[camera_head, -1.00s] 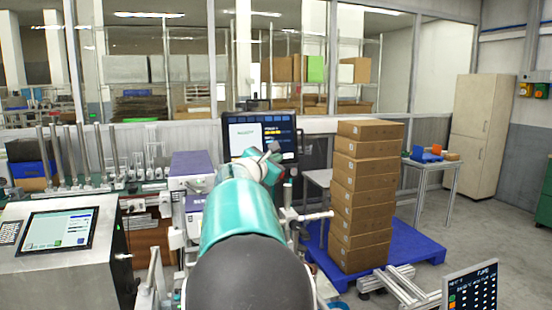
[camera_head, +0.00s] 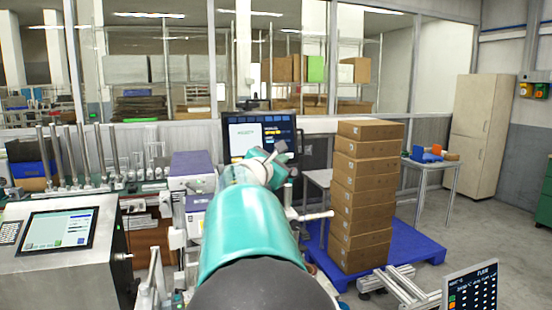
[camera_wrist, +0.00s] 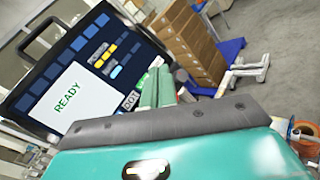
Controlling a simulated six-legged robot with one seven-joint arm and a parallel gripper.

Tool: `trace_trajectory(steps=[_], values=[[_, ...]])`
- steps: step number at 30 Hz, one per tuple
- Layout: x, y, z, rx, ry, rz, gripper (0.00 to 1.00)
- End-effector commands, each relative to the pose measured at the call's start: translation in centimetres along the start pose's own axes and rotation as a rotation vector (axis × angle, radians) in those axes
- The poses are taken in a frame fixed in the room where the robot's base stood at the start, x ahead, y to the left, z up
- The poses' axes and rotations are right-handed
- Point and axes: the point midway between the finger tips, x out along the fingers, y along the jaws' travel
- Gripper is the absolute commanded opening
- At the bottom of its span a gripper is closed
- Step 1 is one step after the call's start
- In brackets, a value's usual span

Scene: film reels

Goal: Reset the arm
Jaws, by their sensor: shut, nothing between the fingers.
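My arm reaches forward in the head view, teal with a dark joint at the bottom centre. My gripper (camera_head: 277,152) is at its far end, small and partly hidden by the arm, in front of a dark monitor (camera_head: 243,133). In the wrist view my gripper (camera_wrist: 158,78) shows two teal fingers side by side, closed together with nothing held. The monitor (camera_wrist: 100,40) reads "READY" in that view and lies behind and left of the fingers.
A tall stack of brown boxes (camera_head: 362,195) stands on a blue pallet (camera_head: 425,247) right of my arm. A machine with a touchscreen (camera_head: 57,230) is at the left. A small screen (camera_head: 472,292) is at the lower right. Grey floor is free beyond the pallet.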

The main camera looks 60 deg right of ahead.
Motion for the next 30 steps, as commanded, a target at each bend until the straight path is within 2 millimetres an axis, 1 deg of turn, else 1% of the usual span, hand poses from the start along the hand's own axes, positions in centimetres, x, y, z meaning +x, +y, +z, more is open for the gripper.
trace_trajectory(steps=[2,5,24,26,27,29,30], values=[[-0.5,-0.3,0.4,0.001,-0.001,0.001,0.0],[-0.8,-0.6,0.6,0.0,0.0,0.0,0.0],[-1.0,-0.6,0.6,0.005,0.003,0.0,0.0],[-1.6,-0.4,0.3,0.03,0.015,0.0,0.0],[-2.3,-0.2,-0.1,0.064,0.032,-0.002,0.0],[-4.1,0.1,-1.1,0.141,0.074,-0.008,0.0],[-5.7,0.3,-2.0,0.208,0.114,-0.016,0.0]])
